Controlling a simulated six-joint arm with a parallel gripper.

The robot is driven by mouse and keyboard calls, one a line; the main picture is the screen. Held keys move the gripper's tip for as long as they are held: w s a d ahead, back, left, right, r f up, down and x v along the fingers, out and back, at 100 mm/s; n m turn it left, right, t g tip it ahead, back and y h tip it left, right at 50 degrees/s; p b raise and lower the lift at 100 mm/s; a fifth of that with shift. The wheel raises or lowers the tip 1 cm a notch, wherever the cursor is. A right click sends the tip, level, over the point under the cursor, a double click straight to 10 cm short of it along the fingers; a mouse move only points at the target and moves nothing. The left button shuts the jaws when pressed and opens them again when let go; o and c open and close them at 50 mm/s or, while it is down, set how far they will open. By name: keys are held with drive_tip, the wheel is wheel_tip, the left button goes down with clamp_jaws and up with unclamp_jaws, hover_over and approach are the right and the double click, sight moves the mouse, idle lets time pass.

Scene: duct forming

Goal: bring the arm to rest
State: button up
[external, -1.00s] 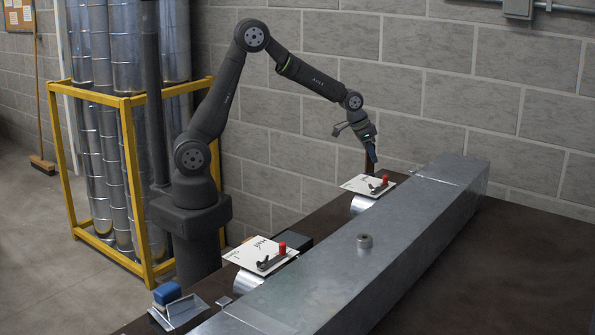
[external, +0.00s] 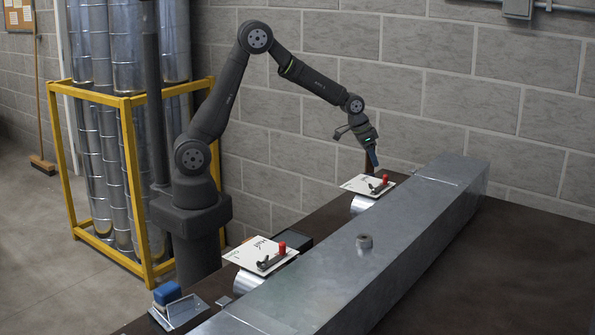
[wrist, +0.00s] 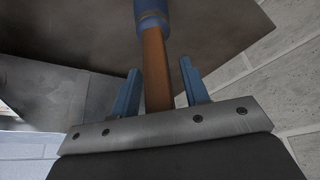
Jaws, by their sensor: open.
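My gripper (external: 373,157) hangs at the far end of the bench, above and behind the far white card. It also shows in the wrist view (wrist: 160,72), where its two blue fingers stand apart. A brown handle (wrist: 156,75) with a blue end (wrist: 151,12) lies between the fingers in that view, with gaps on both sides. I cannot tell how deep between them it sits. A brown upright piece (external: 368,164) shows beside the fingers in the external view, mostly hidden. My arm is raised and bent at the elbow.
A blue block on a metal piece (external: 168,294) sits nearest.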

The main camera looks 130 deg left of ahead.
drive_tip(key=v, duration=1.2)
drive_tip(key=x, duration=1.2)
drive_tip(key=shift+f, duration=0.1)
wheel_tip(320, 180, up, 10)
drive_tip(key=shift+a+f, duration=0.1)
drive_tip(key=shift+f, duration=0.05)
drive_tip(key=w+a+r+n, duration=0.1)
drive_tip(key=w+a+n, duration=0.1)
drive_tip(key=a, duration=0.6)
drive_tip(key=s+a+f, duration=0.6)
drive_tip(key=a+f, duration=0.2)
drive_tip(key=a, duration=0.4)
drive_tip(key=shift+n+g+y, duration=0.4)
